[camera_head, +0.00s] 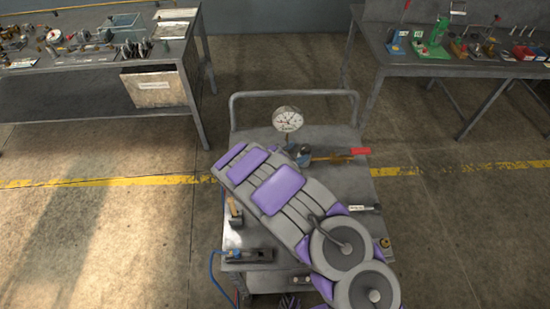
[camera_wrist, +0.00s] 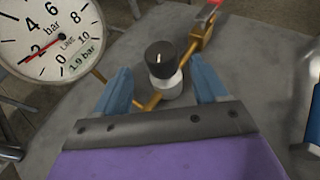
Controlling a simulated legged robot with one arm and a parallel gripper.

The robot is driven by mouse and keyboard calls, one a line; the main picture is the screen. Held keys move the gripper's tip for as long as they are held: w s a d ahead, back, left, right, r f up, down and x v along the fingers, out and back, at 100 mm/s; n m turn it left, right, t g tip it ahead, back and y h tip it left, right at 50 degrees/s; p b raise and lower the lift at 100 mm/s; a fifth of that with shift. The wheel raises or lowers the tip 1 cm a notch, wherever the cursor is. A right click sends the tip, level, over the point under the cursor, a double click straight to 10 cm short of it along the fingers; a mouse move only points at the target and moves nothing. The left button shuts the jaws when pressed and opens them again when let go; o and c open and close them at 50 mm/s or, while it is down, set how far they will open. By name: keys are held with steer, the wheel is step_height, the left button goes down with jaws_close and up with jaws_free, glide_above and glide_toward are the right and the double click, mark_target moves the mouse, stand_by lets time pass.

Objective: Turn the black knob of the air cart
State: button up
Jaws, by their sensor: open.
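The black knob (camera_wrist: 160,58) of the air cart shows in the wrist view, with a white mark on its top. It sits on a pale round body on a brass pipe. My gripper (camera_wrist: 160,84) is open, with one blue finger on each side of the knob's lower body, apart from the knob as far as I can tell. In the head view my arm covers most of the cart (camera_head: 335,140), and the knob is hard to make out near the gauge. The pressure gauge (camera_head: 288,119) stands beside it; in the wrist view its dial (camera_wrist: 48,38) reads about 2 bar.
A red-handled valve lever (camera_head: 361,151) sits right of the knob. A rail (camera_head: 290,94) runs along the cart's far edge. Workbenches with small parts stand at the back left (camera_head: 90,75) and back right (camera_head: 450,70). Open floor (camera_head: 110,240) lies left of the cart.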

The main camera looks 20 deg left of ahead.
steer(key=p+v, duration=0.1)
steer(key=v, duration=1)
steer(key=shift+s+a+p, duration=0.25)
steer(key=shift+s+p, duration=0.05)
